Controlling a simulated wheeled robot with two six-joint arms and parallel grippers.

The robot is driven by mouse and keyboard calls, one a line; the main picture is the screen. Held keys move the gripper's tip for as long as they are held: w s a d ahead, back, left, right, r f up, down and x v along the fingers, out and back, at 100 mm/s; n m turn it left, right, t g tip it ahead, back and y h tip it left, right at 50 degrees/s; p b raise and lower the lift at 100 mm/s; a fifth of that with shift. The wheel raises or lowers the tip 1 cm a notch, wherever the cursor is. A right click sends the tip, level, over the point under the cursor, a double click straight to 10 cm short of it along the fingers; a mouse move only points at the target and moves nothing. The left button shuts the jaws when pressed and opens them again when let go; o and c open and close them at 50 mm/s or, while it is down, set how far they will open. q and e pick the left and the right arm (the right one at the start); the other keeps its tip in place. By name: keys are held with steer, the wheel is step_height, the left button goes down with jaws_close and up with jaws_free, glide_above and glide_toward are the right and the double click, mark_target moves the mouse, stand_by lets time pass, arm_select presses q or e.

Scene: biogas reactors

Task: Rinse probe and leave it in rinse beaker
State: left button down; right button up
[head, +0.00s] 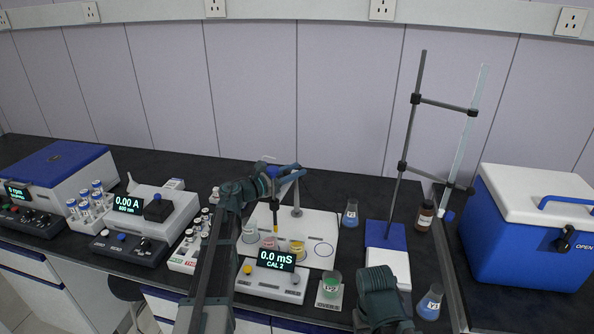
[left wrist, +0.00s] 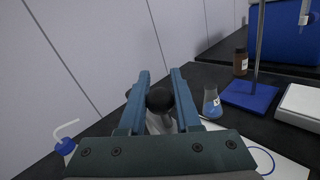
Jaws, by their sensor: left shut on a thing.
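My left gripper (head: 290,174) is shut on the probe (head: 275,206), which hangs upright above the white tray. In the left wrist view the dark round top of the probe (left wrist: 160,99) sits between the two blue fingers. The probe's lower end is above the row of beakers, apart from them as far as I can see. On the tray stand a pale beaker (head: 250,233), a reddish one (head: 269,243) and a yellow one (head: 297,249). I cannot read which is the rinse beaker. My right arm (head: 380,292) shows at the bottom; its fingertips cannot be made out.
The meter (head: 270,277) reads 0.0 mS, CAL 2. A green beaker (head: 331,284) stands right of it. Blue flasks (head: 350,214) (head: 430,302), a stand (head: 403,165) and a cooler box (head: 530,235) are at the right. An empty ring mark (head: 323,250) lies on the tray.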

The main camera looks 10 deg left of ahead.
arm_select(q)
steer(key=a+m+g+h, duration=0.1)
steer(key=m+g+h, duration=0.1)
steer(key=a+m+g+h, duration=0.1)
steer(key=m+g+h, duration=0.1)
steer(key=g, duration=0.1)
steer(key=a+m+g+h, duration=0.2)
steer(key=g, duration=0.1)
steer(key=shift+w+m, duration=0.3)
steer(key=shift+g, duration=0.3)
steer(key=c, duration=0.6)
jaws_free()
steer(key=shift+v, duration=6.9)
steer(key=shift+o, duration=0.2)
steer(key=shift+f, duration=0.2)
